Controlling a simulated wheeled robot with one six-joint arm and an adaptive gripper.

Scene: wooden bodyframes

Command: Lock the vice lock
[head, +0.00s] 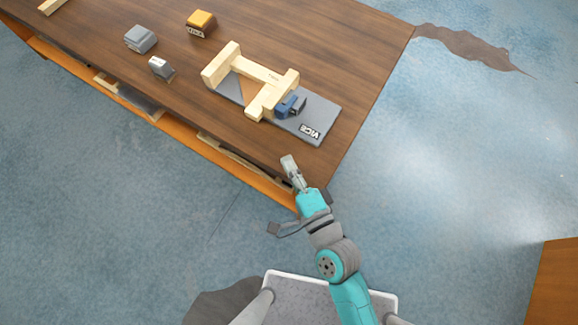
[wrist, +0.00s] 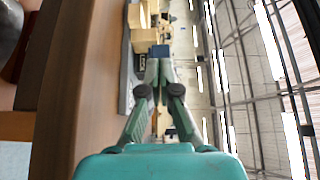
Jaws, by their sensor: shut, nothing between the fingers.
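The vice (head: 312,117) is a grey plate with a "VICE" label on the wooden table, near its right corner. A blue vice lock (head: 290,106) sits on the plate against the wooden frame (head: 250,71). My gripper (head: 289,160) is at the table's front edge, apart from the vice and nearer to me than it. Its fingers are closed together with nothing between them. In the wrist view the closed fingertips (wrist: 159,62) point toward the blue lock (wrist: 160,50), and they hide part of the vice.
A shelf with wooden pieces runs below the tabletop.

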